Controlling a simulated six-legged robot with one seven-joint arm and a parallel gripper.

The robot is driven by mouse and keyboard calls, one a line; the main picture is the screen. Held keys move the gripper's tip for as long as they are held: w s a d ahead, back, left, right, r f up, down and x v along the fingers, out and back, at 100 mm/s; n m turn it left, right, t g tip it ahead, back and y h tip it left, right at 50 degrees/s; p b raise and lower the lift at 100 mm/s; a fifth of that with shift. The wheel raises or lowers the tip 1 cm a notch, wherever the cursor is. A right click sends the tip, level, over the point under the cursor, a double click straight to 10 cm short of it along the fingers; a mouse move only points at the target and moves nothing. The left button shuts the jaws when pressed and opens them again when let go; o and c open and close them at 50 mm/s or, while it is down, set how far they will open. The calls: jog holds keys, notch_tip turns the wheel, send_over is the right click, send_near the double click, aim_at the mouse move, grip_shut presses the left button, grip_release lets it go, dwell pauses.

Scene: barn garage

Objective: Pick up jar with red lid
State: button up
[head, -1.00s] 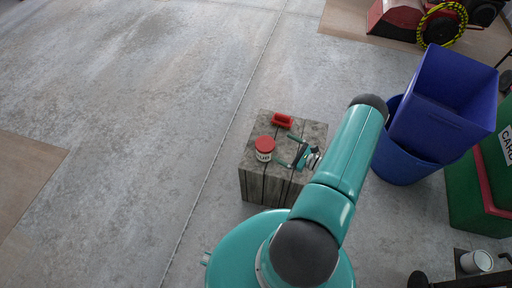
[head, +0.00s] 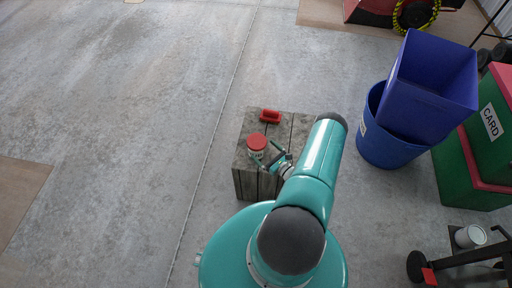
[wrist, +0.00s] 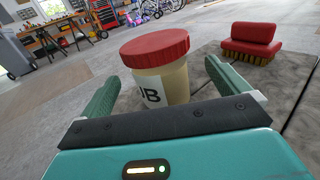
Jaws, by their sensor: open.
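The jar with the red lid (head: 257,143) stands upright on a grey wooden crate (head: 243,184). In the wrist view the jar (wrist: 163,84) has a cream body and a partly visible dark-lettered label. My gripper (wrist: 158,92) is open, with one green finger on each side of the jar. The jar stands between or just beyond the fingertips, and I see a gap on the right side. Its base is hidden behind the gripper's palm. In the head view my gripper (head: 268,159) is at the jar, partly hidden by my arm.
A red brush (head: 270,116) lies on the crate behind the jar; the wrist view shows its bristles (wrist: 250,46). Blue bins (head: 392,135) and a green bin with a red lid (head: 465,175) stand to the right. The floor left of the crate is clear.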

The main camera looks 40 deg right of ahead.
aim_at(257, 145)
jog(key=w, duration=0.5)
jog(key=shift+w+a+f, duration=0.15)
jog(key=shift+w, duration=0.2)
jog(key=c, duration=1.1)
